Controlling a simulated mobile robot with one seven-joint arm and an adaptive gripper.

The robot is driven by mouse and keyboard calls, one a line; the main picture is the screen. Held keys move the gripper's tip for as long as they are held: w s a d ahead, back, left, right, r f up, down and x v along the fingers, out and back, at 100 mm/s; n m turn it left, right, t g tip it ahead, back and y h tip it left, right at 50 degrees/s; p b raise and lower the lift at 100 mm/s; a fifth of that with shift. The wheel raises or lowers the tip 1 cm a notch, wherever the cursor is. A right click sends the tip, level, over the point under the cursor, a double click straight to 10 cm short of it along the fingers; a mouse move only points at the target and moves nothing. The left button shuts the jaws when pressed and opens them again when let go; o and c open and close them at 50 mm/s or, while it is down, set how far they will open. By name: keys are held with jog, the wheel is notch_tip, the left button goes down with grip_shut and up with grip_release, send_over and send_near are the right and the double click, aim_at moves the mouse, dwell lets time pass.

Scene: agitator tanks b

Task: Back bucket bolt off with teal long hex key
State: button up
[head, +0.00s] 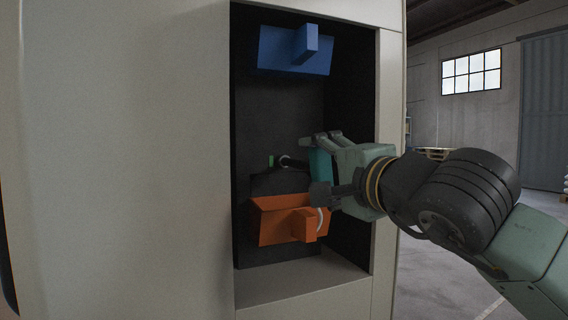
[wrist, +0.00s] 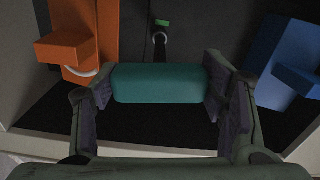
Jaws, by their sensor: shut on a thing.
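In the head view, my gripper (head: 318,168) is inside the dark opening of a pale cabinet, shut on the teal handle (head: 321,160) of the long hex key. In the wrist view the teal handle (wrist: 158,84) lies crosswise between both fingers. A dark shaft (wrist: 160,50) runs from behind the handle to a grey ring (wrist: 160,37) at the back wall, possibly the bolt. The ring also shows in the head view (head: 284,160). I cannot tell whether the key's tip is seated in it. A small green block (head: 271,161) is beside the ring.
An orange bucket-like block (head: 281,218) sits just below my gripper, with a pale curved piece at its side. A blue one (head: 294,50) is at the top of the opening. The cabinet's side walls (head: 352,110) are close. Open floor (head: 440,275) lies outside to the right.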

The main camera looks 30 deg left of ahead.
jog(key=shift+n, duration=0.7)
jog(key=n, duration=0.3)
jog(key=shift+n, duration=1)
jog(key=shift+f+n, duration=0.1)
jog(key=shift+n, duration=0.4)
